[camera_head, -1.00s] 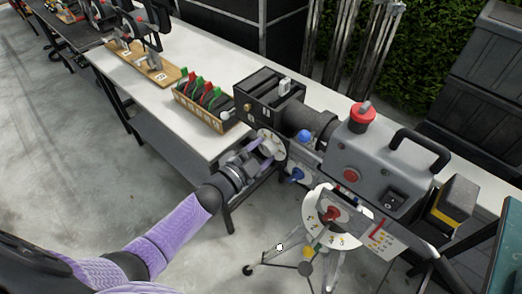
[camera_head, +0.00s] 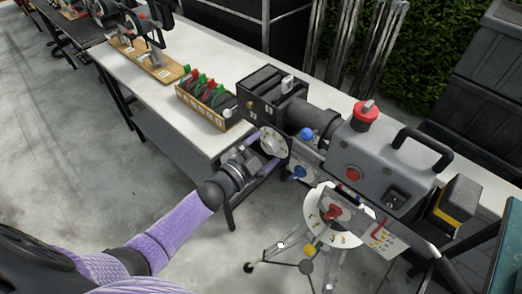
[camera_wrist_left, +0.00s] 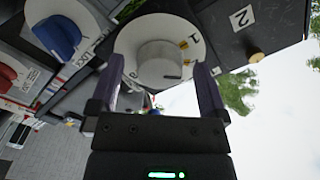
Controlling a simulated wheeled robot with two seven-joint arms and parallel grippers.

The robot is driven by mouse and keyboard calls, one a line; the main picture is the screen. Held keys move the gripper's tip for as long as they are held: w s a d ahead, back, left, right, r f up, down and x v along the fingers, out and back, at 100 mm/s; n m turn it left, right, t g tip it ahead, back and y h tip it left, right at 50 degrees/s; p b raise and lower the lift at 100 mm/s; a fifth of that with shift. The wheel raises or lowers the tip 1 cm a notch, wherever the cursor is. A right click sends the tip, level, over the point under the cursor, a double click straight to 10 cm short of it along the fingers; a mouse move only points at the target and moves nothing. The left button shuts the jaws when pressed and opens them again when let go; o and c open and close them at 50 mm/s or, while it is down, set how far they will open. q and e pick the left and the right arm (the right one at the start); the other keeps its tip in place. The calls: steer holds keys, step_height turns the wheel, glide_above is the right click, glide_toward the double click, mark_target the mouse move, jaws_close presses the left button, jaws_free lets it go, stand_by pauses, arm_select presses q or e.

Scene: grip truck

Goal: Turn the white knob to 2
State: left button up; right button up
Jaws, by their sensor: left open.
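The white knob (camera_wrist_left: 158,62) sits at the centre of a white dial plate (camera_wrist_left: 128,42) in the left wrist view. In the head view the dial (camera_head: 274,141) is on the left end of the grey machine. My left gripper (camera_head: 266,152) is open in front of it. In the left wrist view its fingers (camera_wrist_left: 160,85) stand apart, one either side of the knob's lower part; I cannot tell whether they touch it. My right gripper is not seen.
A blue knob (camera_wrist_left: 57,35) and a red knob (camera_wrist_left: 8,73) are close to the left of the dial. A box of red and green clips (camera_head: 208,100) stands on the white table (camera_head: 173,60). A red-knobbed dial on a tripod (camera_head: 335,215) stands in front.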

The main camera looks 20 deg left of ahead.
arm_select(q)
steer(key=v, duration=1)
steer(key=shift+p, duration=0.35)
steer(key=s+a+f+n+g+y+b, duration=0.1)
steer(key=s+f+n+g+y+b, duration=0.3)
steer(key=f, duration=1)
steer(key=s+a+f+n+g+y+b, duration=0.1)
steer(key=s+f+n+g+b, duration=0.35)
steer(key=f, duration=1.05)
steer(key=s+d+f+n+g+b, duration=0.1)
steer(key=s+f+g+b, duration=0.3)
steer(key=s+f, duration=0.5)
steer(key=s+d+f+n+g+y+b, duration=0.1)
steer(key=s+f+b, duration=0.4)
steer(key=s, duration=0.9)
step_height(320, 180, down, 4)
steer(key=d+g, duration=0.1)
steer(key=g, duration=0.1)
steer(key=shift+d+g+y, duration=0.3)
steer(key=shift+g, duration=0.05)
steer(key=shift+r, duration=0.1)
